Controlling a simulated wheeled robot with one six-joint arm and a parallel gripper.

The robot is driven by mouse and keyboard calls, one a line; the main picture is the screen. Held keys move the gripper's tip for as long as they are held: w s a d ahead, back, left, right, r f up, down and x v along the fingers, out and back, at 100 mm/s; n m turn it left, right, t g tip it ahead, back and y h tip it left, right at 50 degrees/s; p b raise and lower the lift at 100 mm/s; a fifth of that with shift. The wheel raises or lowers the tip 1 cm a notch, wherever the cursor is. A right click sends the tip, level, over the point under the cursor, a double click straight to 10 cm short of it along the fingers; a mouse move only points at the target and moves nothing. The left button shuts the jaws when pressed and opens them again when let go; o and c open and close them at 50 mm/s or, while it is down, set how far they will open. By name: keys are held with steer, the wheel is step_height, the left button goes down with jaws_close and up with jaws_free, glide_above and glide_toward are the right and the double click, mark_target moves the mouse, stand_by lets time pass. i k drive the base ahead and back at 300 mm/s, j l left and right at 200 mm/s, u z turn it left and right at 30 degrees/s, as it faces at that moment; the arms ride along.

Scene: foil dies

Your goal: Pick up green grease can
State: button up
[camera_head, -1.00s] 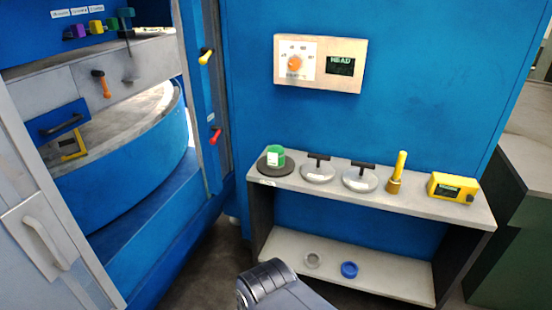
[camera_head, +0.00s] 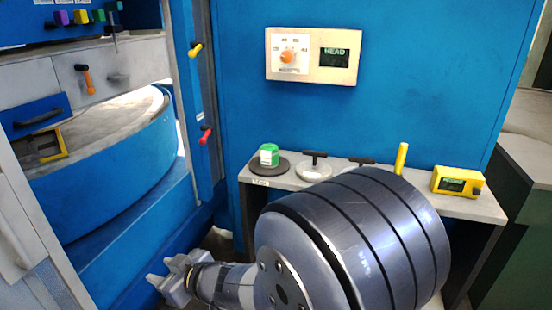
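The green grease can (camera_head: 269,154) stands upright on a dark round pad (camera_head: 283,168) at the left end of the grey shelf top. It has a white label on its side. My gripper (camera_head: 158,277) is at the lower left of the view, below and left of the can and well apart from it. Its light grey fingers show small and at an angle, so I cannot tell whether they are open or shut. I see nothing held in it.
Two silver discs with dark T-handles (camera_head: 314,168), a yellow-handled tool (camera_head: 401,158) and a yellow meter (camera_head: 458,181) share the shelf top (camera_head: 490,211). My large arm link hides its middle front and the lower shelf. A blue panel (camera_head: 420,80) rises behind.

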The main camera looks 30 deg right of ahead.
mark_target(269, 153)
steer(key=i+l+z, duration=0.1)
steer(key=z, duration=1.4)
steer(key=i+j+z, duration=0.15)
steer(key=i+j, duration=0.85)
steer(key=i, duration=0.05)
